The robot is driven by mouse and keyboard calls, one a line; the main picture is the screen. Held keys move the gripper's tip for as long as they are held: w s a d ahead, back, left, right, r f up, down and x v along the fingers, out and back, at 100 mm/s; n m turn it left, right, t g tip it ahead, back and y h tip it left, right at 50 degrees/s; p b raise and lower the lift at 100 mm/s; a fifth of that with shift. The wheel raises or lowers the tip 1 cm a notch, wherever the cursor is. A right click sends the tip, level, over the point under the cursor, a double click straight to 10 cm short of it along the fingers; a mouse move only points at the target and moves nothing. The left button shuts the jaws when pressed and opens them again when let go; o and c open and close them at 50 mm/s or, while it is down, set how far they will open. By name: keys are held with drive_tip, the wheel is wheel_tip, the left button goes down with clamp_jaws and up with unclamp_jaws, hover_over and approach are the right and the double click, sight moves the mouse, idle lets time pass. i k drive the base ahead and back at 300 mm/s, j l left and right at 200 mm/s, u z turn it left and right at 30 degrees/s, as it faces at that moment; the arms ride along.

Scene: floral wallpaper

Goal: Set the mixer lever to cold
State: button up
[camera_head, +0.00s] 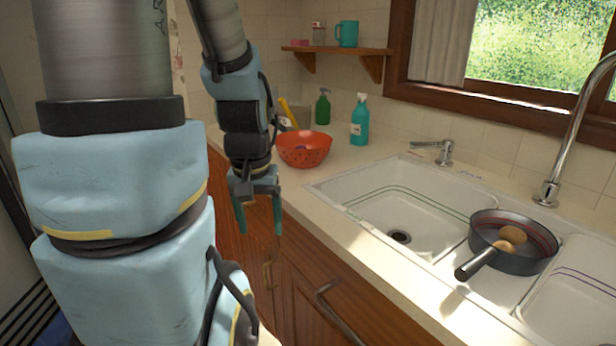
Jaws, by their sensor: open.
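The mixer lever (431,144) is a chrome handle on a short chrome base at the back edge of the sink, between the left basin and the tiled wall. It points to the left. The tall curved chrome spout (571,130) stands apart, further right. My gripper (259,232) points down in front of the counter's left part, with its two green fingers apart and nothing between them. It is well to the left of the lever and touches nothing that I can see.
A white double sink (345,190) has a pan (521,263) with brown round items resting across its divider. An orange colander (305,163), a teal bottle (359,120) and a green spray bottle (322,107) stand on the counter left of the sink. A wooden shelf (345,50) hangs above.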

sight(447, 144)
drive_tip(key=z, duration=1.9)
drive_tip(key=j, duration=0.6)
drive_tip(key=i+j, duration=0.15)
drive_tip(key=j, duration=1.1)
drive_tip(key=i, duration=0.1)
